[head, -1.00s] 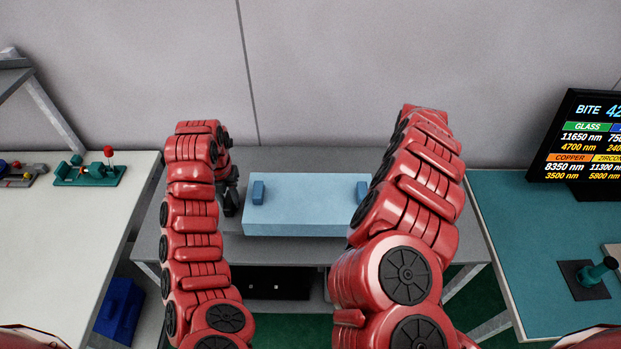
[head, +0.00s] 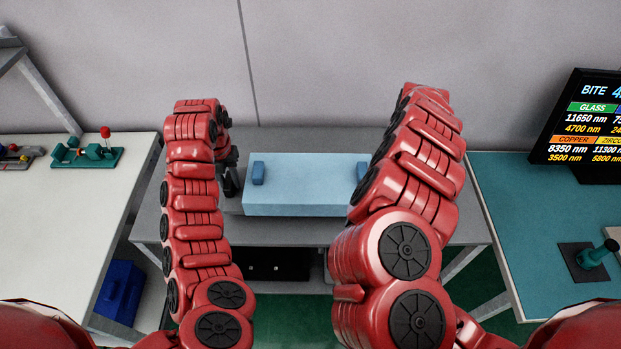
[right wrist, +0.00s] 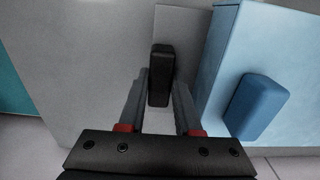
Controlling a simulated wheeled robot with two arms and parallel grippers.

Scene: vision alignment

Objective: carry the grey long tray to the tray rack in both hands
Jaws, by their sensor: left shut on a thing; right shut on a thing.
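The grey long tray (head: 233,207) shows as a thin grey strip at the left of a light blue box (head: 300,195) on the grey table in the middle. The box seems to rest on the tray and hides most of it. My left gripper (head: 231,172) is at the tray's left end, shut on it; its fingertips are small and dark here. My right gripper is hidden behind its arm in the head view. In the right wrist view my right gripper (right wrist: 159,95) is shut on a black handle (right wrist: 160,75) beside the grey tray plate (right wrist: 185,35).
The grey table (head: 180,226) has bare room left of the tray. A white table (head: 60,230) with small fixtures stands left, and a teal table (head: 530,240) with a display (head: 590,120) right. A blue bin (head: 120,290) is low at the left.

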